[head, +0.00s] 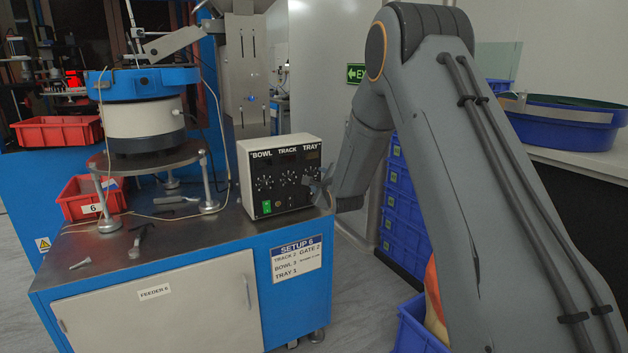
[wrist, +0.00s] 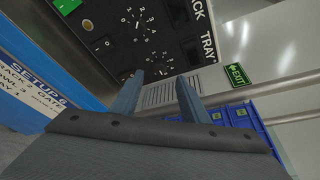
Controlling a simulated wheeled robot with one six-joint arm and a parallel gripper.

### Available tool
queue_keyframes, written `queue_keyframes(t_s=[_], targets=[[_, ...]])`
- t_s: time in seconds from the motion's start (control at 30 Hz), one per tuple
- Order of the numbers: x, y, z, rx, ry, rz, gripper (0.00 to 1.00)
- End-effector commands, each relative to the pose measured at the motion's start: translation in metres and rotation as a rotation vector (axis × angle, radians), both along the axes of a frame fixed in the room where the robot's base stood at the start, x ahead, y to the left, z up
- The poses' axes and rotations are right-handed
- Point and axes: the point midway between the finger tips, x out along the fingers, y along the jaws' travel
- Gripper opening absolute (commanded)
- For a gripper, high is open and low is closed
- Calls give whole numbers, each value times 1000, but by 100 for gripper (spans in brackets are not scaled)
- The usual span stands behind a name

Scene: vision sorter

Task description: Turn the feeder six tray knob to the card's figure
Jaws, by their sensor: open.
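The grey control box (head: 280,212) stands on the feeder's bench, with dials under the labels BOWL, TRACK and TRAY. In the wrist view the tray knob (wrist: 159,58) is the lower dial; its pointer is too small to read. In the head view my gripper largely covers it. The setup card (head: 297,258) on the bench front reads SETUP 6, with TRACK 2, GATE 2, BOWL 3 and TRAY 1. My gripper (head: 322,188) is at the right of the box front. In the wrist view its two fingers (wrist: 158,90) are apart and empty, the knob beyond their tips.
A green switch (head: 266,206) sits low on the box's left. The bowl feeder (head: 143,115) stands left of the box, with loose tools and a red bin (head: 91,198) around it. Stacked blue crates (head: 399,235) stand behind my arm.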

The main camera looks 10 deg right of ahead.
Motion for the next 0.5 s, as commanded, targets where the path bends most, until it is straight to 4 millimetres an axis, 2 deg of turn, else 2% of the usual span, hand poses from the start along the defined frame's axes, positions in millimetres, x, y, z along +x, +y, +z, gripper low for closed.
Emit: queue_keyframes(t_s=[0.3,0.5], targets=[[47,3,-11,-2,2,1,41],[62,4,-14,-3,2,1,41]])
